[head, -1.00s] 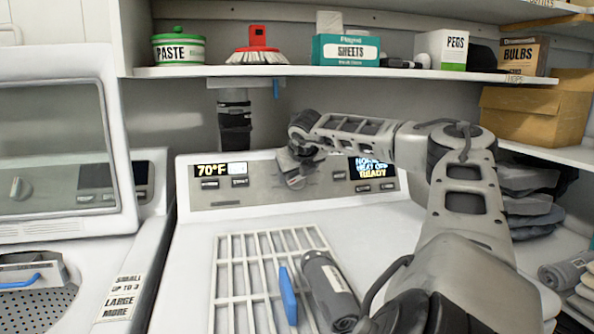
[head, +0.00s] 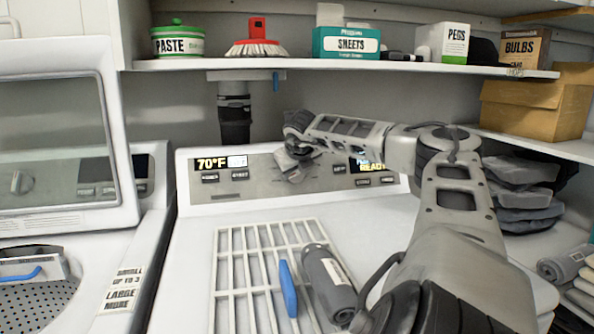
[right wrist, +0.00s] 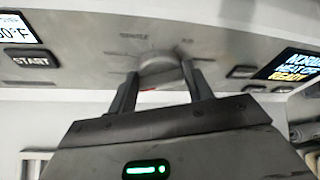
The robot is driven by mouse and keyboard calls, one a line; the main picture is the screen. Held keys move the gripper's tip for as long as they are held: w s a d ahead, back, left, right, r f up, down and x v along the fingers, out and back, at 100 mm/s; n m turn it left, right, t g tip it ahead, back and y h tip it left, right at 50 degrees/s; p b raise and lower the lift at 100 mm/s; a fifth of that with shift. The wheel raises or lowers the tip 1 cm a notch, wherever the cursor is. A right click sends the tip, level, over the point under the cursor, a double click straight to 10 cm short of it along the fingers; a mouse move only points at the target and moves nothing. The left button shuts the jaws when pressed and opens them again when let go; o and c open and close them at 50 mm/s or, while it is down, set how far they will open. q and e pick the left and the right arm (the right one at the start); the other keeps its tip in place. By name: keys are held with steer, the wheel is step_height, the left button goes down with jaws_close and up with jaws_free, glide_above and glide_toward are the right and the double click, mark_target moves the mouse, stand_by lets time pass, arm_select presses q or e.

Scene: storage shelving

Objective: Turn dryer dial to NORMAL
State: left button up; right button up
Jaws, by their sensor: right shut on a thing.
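The dryer's control panel (head: 238,178) runs along the back of the white dryer top, with a display reading 70°F at its left and a partly covered display at its right. My right gripper (head: 290,172) is at the middle of the panel and hides most of the dial in the head view. In the right wrist view the round grey dial (right wrist: 161,66) sits between the two fingers of my right gripper (right wrist: 162,88), which are shut on it. The right display (right wrist: 294,64) shows text that seems to include NORMAL and READY. My left gripper is out of view.
A white rack (head: 236,275) lies on the dryer top with a blue-handled tool (head: 288,288) and a dark grey roll (head: 328,280). A shelf (head: 350,66) with boxes and tubs hangs above the panel. A washer with a raised lid (head: 60,130) stands left.

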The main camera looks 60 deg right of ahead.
steer(key=o, duration=0.9)
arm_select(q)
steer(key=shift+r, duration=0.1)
arm_select(e)
steer(key=shift+o, duration=0.2)
steer(key=shift+s+a+r, duration=0.1)
steer(key=shift+a+r, duration=0.1)
arm_select(q)
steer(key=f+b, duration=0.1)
steer(key=b, duration=0.2)
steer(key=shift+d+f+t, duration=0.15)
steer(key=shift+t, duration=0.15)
arm_select(e)
steer(key=v, duration=1.5)
steer(key=shift+a, duration=0.25)
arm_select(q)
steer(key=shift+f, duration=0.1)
arm_select(e)
steer(key=shift+r, duration=0.1)
